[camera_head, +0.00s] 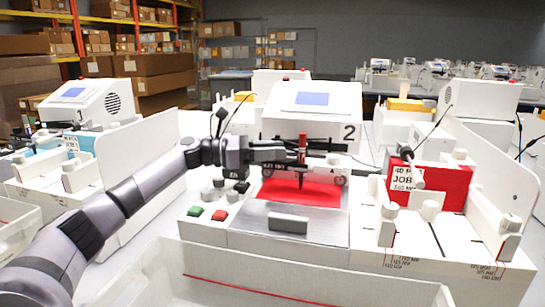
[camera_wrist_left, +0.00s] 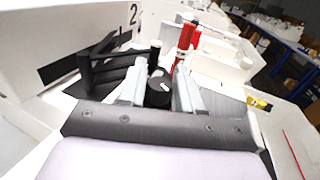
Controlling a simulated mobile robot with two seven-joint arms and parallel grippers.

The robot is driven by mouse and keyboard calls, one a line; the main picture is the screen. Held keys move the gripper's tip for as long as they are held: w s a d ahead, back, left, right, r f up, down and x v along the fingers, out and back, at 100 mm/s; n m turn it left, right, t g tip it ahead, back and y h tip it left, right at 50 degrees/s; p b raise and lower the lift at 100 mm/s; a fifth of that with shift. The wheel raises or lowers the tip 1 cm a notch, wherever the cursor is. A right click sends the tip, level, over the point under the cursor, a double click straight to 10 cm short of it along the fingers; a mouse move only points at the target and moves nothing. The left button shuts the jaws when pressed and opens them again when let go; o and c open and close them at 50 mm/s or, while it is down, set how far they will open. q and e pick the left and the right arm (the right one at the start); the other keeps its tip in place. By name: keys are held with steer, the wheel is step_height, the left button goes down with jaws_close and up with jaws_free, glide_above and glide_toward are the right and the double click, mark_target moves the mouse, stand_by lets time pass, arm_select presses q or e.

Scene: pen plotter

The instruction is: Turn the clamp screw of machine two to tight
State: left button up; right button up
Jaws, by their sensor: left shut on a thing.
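Machine two (camera_head: 315,100) is white, with a blue screen and a "2" on its front. A red pen (camera_head: 302,150) stands upright in its carriage above a red sheet (camera_head: 300,195). My left gripper (camera_head: 285,155) reaches in from the left, level with the pen carriage. In the left wrist view, the fingers (camera_wrist_left: 158,88) are shut on a black round knob with a white mark, the clamp screw (camera_wrist_left: 157,92). The red pen (camera_wrist_left: 186,36) is just beyond it. In the head view the fingers and knob are hard to tell apart. My right gripper is not in view.
Green (camera_head: 195,211) and red (camera_head: 219,215) buttons and several small knobs sit on the machine's front left. A red job block (camera_head: 445,186) stands to the right. A white tray (camera_head: 280,282) lies in front. Another machine (camera_head: 85,100) stands at the left.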

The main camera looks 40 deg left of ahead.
arm_select(q)
steer(key=shift+r+m+g+h, duration=0.15)
steer(key=shift+m+g+h, duration=1.35)
steer(key=shift+g, duration=0.1)
steer(key=shift+m+g+h, duration=0.3)
steer(key=shift+g, duration=0.3)
steer(key=o, duration=1)
steer(key=shift+d, duration=0.1)
steer(key=shift+c, duration=0.2)
steer(key=shift+b+v, duration=0.9)
steer(key=shift+v, duration=2.7)
